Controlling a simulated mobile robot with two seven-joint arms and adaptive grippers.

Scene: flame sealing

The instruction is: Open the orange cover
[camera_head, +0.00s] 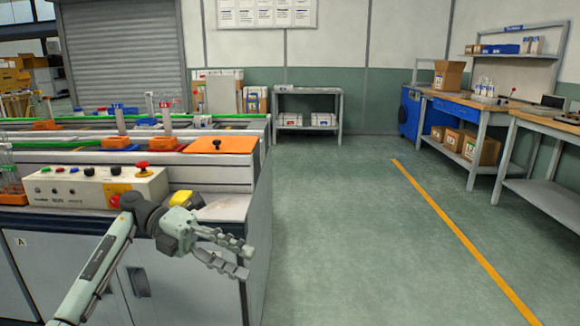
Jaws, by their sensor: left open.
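The orange cover (221,146) lies flat and closed on top of the machine at its right end, with a black knob (216,144) standing on it. My left gripper (247,262) is in front of the machine's right end, nearer to me and lower in the picture than the cover. Its two fingers are apart, point right, and hold nothing. It does not touch the cover. My right gripper does not show.
A control box (85,187) with buttons and a red emergency stop stands left of the cover. A yellow object (180,199) sits just behind my left gripper. Green floor (370,240) with an orange line is free to the right. Workbenches (465,105) stand further right.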

